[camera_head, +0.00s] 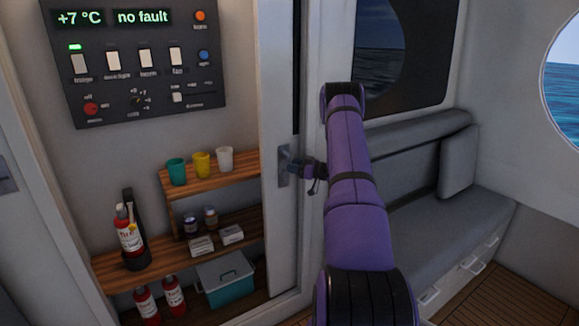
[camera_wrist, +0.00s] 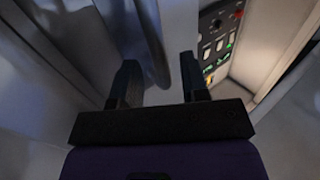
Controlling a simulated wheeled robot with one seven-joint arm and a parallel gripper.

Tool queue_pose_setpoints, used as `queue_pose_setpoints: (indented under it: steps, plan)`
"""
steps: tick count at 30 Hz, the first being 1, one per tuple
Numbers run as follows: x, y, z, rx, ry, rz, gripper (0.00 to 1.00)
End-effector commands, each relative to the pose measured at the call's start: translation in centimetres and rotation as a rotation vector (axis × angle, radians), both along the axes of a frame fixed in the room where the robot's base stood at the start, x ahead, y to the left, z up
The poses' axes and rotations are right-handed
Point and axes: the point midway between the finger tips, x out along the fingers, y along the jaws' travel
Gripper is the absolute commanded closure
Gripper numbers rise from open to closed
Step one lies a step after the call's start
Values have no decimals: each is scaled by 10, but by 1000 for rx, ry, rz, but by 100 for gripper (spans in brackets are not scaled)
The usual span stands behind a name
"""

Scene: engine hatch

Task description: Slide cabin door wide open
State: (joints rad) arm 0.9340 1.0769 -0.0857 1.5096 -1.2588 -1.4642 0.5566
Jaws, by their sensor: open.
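The cabin door (camera_head: 279,80) appears as a tall narrow white panel left of centre in the head view. A grey handle plate (camera_head: 284,165) is on it at mid-height. My gripper (camera_head: 296,166) is right at this plate, reaching in from the right. In the wrist view my gripper (camera_wrist: 160,75) has its two dark fingers apart. A grey upright bar (camera_wrist: 153,45), seemingly the door handle, shows between the fingertips. I cannot tell whether the fingers touch it. My arm hides part of the doorway to the right.
Left of the door are wooden shelves (camera_head: 213,170) with cups, jars, boxes and fire extinguishers. A control panel (camera_head: 140,60) hangs above. A teal box (camera_head: 228,288) sits low. Right of my arm is a grey bench (camera_head: 440,215) with wooden floor (camera_head: 490,275) before it.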

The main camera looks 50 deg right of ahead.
Motion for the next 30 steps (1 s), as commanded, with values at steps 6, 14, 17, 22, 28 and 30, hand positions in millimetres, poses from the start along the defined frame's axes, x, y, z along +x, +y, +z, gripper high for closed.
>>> queue_pose_setpoints:
  steps: [6,14,17,22,28,30]
  plan:
    - [-42,-13,0,1,-1,-3,59]
    - [-73,-22,1,0,-1,-2,59]
    - [-78,-23,1,0,-1,-2,59]
    - [-80,-23,0,0,-1,-1,59]
    - [-79,-23,0,0,-1,-1,59]
    - [-79,-23,0,0,-1,-1,59]
